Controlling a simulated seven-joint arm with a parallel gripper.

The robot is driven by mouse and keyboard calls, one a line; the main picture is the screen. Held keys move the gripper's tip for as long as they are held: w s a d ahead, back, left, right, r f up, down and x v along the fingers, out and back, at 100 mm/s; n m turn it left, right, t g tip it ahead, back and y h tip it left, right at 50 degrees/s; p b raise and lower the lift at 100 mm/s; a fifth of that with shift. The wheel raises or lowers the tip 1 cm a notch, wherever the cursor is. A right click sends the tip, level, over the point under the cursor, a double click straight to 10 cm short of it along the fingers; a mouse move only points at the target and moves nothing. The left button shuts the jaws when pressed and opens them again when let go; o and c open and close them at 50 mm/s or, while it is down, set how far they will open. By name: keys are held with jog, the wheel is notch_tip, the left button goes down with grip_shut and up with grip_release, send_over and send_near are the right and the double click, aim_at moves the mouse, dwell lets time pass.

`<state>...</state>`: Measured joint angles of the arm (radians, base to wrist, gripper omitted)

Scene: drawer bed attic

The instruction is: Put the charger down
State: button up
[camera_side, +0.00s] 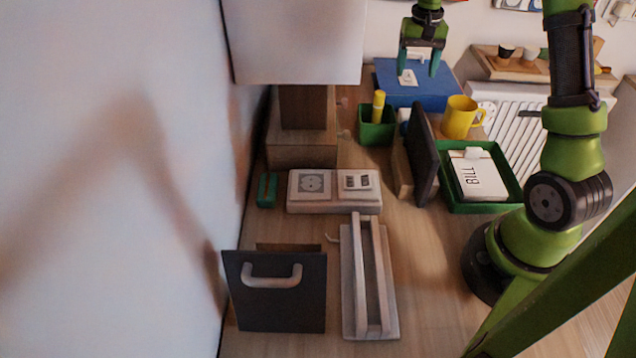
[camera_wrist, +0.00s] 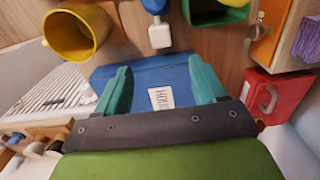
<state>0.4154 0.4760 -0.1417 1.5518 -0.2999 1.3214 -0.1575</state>
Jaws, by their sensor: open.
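My gripper (camera_side: 419,67) is open, hanging over the blue box (camera_side: 440,98) at the back of the surface. In the wrist view its two teal fingers (camera_wrist: 159,75) are spread, with the blue box (camera_wrist: 150,75) and its white label (camera_wrist: 161,98) behind them. No object shows held between them. A small white block with a blue part (camera_wrist: 159,36) lies beyond the fingertips, beside the box; it may be the charger, but I cannot be sure. In the side view a white and blue item (camera_side: 404,115) shows partly behind a dark upright panel (camera_side: 422,153).
A green cup with a yellow item (camera_side: 377,131) and a yellow mug (camera_side: 461,117) stand near the box. A green tray (camera_side: 511,181) holds papers marked BILL. A red case (camera_wrist: 282,97) shows in the wrist view. Bare wood lies in front of the dark panel.

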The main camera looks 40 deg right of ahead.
notch_tip(320, 180, down, 14)
jog(key=shift+r, duration=0.2)
jog(key=c, duration=1.2)
jog(key=shift+o, duration=0.2)
notch_tip(320, 180, up, 9)
notch_tip(320, 180, up, 4)
jog(key=s+r+n, duration=0.1)
jog(key=s+n, duration=0.1)
notch_tip(320, 180, up, 12)
jog(key=n, duration=0.1)
send_over(407, 112)
jog(key=s+d, duration=0.2)
jog(key=s, duration=0.2)
jog(key=s+d+r+m, duration=0.1)
jog(key=s+r, duration=0.1)
jog(key=r, duration=0.6)
jog(key=s+r+m, duration=0.1)
jog(key=s+r, duration=0.1)
jog(key=r, duration=0.6)
jog(key=shift+s+d+r, duration=0.2)
jog(key=shift+d+r, duration=0.15)
jog(key=shift+r, duration=0.05)
jog(key=shift+a, duration=0.1)
